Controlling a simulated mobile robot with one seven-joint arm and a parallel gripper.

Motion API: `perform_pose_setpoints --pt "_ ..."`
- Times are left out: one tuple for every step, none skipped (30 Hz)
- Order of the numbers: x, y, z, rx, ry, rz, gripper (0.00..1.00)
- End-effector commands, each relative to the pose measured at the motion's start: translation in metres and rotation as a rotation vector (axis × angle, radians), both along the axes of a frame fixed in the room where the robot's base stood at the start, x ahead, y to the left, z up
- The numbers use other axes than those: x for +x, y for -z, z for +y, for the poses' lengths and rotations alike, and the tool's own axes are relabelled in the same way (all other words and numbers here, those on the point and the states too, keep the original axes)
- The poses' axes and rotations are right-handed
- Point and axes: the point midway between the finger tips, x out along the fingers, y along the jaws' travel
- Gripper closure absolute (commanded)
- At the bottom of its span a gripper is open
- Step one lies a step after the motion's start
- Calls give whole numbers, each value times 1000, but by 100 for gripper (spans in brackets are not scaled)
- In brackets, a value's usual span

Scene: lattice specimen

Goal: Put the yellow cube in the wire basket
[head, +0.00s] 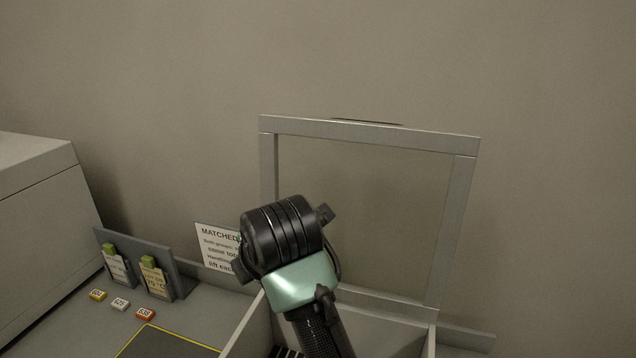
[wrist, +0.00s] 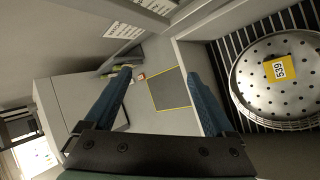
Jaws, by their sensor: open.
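A small yellow block (head: 98,295) with a dark printed label lies on the counter at the lower left in the head view. I cannot tell that it is a cube. In the wrist view a yellow numbered piece (wrist: 279,69) lies on a round, perforated metal dish (wrist: 252,88) with a wire-like rim. I cannot tell whether this dish is the wire basket. My gripper (wrist: 158,75) is open, with its two blue fingers wide apart and nothing between them. It points toward the counter, left of the dish. In the head view my arm hides the fingers.
A white block (head: 120,304) and an orange block (head: 145,314) lie beside the yellow one. Behind them stands a grey rack (head: 184,276) with tags. A yellow-outlined dark mat (wrist: 168,91) is bare. An upright framed panel (head: 460,200) stands behind the grey-walled box (head: 247,327).

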Motion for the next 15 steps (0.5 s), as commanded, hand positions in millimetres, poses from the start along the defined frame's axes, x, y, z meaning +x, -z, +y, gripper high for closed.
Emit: perform_pose_setpoints --pt "5 -33 15 145 87 -97 11" --pt "8 -53 19 236 142 -149 11" --pt "10 -81 23 364 209 -215 11" --pt "9 -102 25 463 255 -264 11" --pt "8 -124 25 566 298 -308 11" --pt "3 -152 22 706 349 -364 11" --pt "-2 -173 20 814 381 -404 11" --pt "-8 -194 15 921 407 -442 11" --pt "-18 -221 8 1068 436 -488 11" --pt "-28 -240 1 1178 451 -521 11" --pt "-39 -259 -6 1289 459 -551 11" --pt "-54 -281 -17 1429 463 -588 11" --pt "-67 -297 -26 1531 458 -612 11" --pt "-80 -310 -34 1626 449 -634 11" --pt "-97 -327 -45 1742 428 -661 11"
